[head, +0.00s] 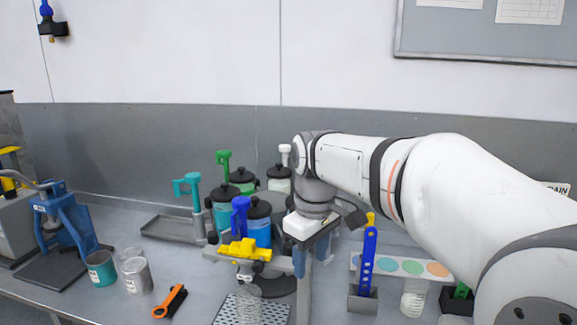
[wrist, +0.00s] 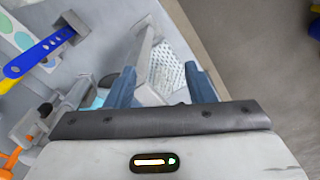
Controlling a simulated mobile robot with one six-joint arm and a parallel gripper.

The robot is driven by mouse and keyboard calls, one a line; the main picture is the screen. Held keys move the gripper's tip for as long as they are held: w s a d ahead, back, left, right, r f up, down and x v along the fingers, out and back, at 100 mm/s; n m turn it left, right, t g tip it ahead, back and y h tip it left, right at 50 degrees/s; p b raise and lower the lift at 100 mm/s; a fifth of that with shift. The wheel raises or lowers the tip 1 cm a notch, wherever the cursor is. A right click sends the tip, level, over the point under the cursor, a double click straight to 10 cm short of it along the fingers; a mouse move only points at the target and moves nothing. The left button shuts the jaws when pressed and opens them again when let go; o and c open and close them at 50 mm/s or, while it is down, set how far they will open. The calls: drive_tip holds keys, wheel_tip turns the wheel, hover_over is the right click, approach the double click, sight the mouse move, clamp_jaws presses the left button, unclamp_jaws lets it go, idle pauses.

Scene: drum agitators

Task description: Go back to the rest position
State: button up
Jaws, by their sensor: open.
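My gripper (head: 304,262) hangs from my arm over the middle of the bench, just right of the yellow clamp-like part (head: 245,251) in the head view. Its fingers point down towards the bench top. In the wrist view my gripper (wrist: 160,70) has its two blue-grey fingers spread apart, with nothing held between them. A perforated mat (wrist: 174,68) and a grey upright part show beyond the fingers. Whether the fingers touch anything below is hard to tell.
Several lidded drums (head: 258,231) with coloured handles stand behind my gripper. A clear jar (head: 249,303) stands on the perforated mat (head: 226,312). A blue tool (head: 369,262) stands in a holder at right. Cans (head: 137,276) and a blue press (head: 66,232) are at left.

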drive_tip(key=s+d+f+m+t+b, duration=0.1)
drive_tip(key=s+d+f+m+b, duration=0.2)
drive_tip(key=s+f, duration=0.4)
drive_tip(key=s+d+f+m+t+b, duration=0.1)
drive_tip(key=s+d+f+m+b, duration=0.3)
drive_tip(key=f, duration=0.7)
drive_tip(key=s+d+m, duration=0.2)
drive_tip(key=s+d, duration=0.1)
drive_tip(key=s, duration=0.1)
drive_tip(key=shift+s+d, duration=0.2)
drive_tip(key=shift+d, duration=0.2)
